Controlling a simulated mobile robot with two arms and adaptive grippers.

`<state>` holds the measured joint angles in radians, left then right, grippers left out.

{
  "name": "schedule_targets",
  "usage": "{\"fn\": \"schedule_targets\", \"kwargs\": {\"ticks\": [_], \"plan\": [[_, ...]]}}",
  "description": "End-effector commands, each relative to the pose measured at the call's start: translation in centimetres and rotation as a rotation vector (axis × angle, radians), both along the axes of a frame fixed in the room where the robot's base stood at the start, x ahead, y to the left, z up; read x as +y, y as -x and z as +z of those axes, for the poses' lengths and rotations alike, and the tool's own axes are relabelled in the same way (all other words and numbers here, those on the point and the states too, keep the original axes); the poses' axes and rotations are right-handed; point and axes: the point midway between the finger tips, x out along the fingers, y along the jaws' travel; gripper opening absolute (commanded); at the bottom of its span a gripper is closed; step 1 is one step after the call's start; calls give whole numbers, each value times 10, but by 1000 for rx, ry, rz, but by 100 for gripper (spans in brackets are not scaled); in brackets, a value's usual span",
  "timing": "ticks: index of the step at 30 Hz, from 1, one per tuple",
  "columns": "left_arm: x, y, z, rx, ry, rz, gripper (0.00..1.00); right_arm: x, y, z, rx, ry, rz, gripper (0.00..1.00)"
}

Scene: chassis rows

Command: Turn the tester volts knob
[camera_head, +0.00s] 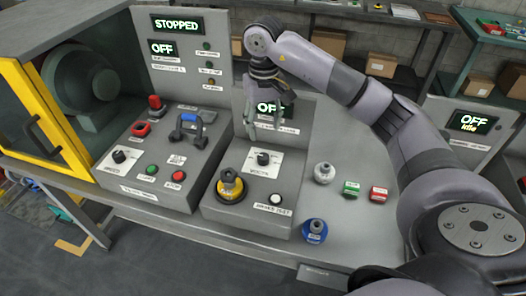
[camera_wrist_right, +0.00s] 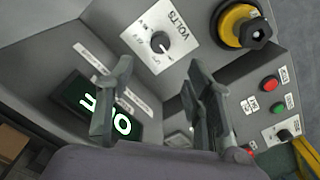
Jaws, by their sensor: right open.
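The volts knob (camera_head: 263,158) is a small black dial on a white plate (camera_head: 258,168) on the sloped top of the tester. In the right wrist view the knob (camera_wrist_right: 160,42) shows whole, with the label VOLTS beside it. My right gripper (camera_head: 265,128) is open and empty, in front of the tester's upright panel and just above the knob. In the right wrist view its two fingers (camera_wrist_right: 160,85) stand apart, and the knob appears beyond their tips, between them. Contact with the knob is not seen. My left gripper is not in view.
The tester's display (camera_head: 270,108) reads OFF. A yellow-ringed black knob (camera_head: 230,186) and a white button (camera_head: 275,199) are on the same box. A machine with a yellow-framed guard (camera_head: 40,115) is at left. Loose red (camera_head: 379,193), green (camera_head: 351,187) and blue (camera_head: 315,231) parts stand right.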

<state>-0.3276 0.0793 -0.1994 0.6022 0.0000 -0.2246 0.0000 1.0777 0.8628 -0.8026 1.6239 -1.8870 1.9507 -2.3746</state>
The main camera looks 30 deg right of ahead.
Motion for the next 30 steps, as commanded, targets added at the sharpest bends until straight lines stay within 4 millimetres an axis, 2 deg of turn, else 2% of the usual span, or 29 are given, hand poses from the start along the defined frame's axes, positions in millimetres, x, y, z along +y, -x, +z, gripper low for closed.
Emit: {"fn": "schedule_targets", "kwargs": {"ticks": [2, 9, 12, 15, 23, 28, 30], "plan": [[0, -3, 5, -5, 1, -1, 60, 0, 1, -18, 6, 0, 0, 48], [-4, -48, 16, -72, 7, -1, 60, 0, 1, -67, 4, -2, -2, 48], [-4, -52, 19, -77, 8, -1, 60, 0, 1, -84, 2, -1, -1, 48], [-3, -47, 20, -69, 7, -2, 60, 0, 0, -95, 1, -2, -1, 48], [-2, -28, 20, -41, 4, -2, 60, 0, 0, -106, -2, -2, -1, 48], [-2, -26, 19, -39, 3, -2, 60, 0, 0, -106, -1, -2, -1, 48], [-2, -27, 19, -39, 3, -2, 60, 0, 0, -106, -1, -2, 0, 44]]}}
